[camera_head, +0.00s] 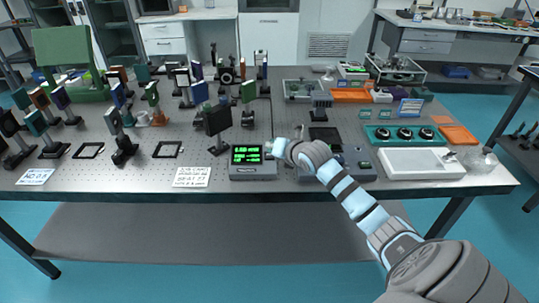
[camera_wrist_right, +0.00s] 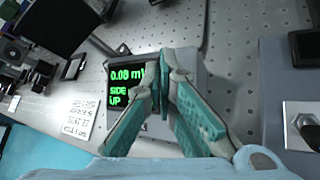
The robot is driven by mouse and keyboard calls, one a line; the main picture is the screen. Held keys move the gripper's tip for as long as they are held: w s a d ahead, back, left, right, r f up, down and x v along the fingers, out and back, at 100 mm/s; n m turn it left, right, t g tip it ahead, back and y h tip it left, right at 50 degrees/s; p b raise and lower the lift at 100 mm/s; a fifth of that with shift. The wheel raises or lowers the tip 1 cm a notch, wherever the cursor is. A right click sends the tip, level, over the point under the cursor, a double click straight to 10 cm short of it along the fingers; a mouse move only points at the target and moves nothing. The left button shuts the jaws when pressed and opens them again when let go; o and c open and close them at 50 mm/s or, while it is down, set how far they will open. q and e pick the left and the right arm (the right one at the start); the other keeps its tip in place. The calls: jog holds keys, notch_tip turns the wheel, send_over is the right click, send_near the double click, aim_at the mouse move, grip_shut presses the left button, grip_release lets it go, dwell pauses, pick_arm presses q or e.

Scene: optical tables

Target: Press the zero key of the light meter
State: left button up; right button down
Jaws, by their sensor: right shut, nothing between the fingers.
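The light meter (camera_head: 253,172) is a grey box near the front edge of the optical table, with bright green text on a dark display. In the right wrist view, the meter (camera_wrist_right: 195,62) shows its display (camera_wrist_right: 124,85) reading "0.08 mW" and "SIDE UP". My right gripper (camera_head: 273,149) is at the meter's right side in the head view. In the wrist view, the right gripper (camera_wrist_right: 168,82) is shut and empty, its fingertips over the meter's top just right of the display. The zero key is hidden or too small to make out. I cannot tell whether the fingertips touch the meter. My left gripper is not in view.
A grey device (camera_head: 357,171) stands right of the meter, partly behind my arm. A printed card (camera_head: 192,177) lies to the left, and a dark panel on a post (camera_head: 217,120) stands behind. Many mounted optics fill the table's left; a white tray (camera_head: 421,163) is at right.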

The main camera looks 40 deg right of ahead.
jog(key=shift+f, duration=0.1)
jog(key=shift+w+d+f, duration=0.1)
jog(key=shift+w+f, duration=0.05)
jog(key=shift+f, duration=0.15)
jog(key=shift+f+b, duration=0.45)
jog(key=shift+b, duration=0.15)
dwell(0.4)
dwell(0.4)
jog(key=shift+r+p, duration=0.85)
jog(key=shift+p, duration=0.25)
jog(key=r+p, duration=0.1)
jog(key=p, duration=0.1)
jog(key=s+r+p, duration=0.1)
jog(key=r+p, duration=0.1)
jog(key=a+r+p, duration=0.1)
jog(key=p, duration=0.1)
jog(key=shift+s+a+r, duration=0.1)
jog(key=shift+s+r, duration=0.2)
jog(key=shift+r, duration=0.05)
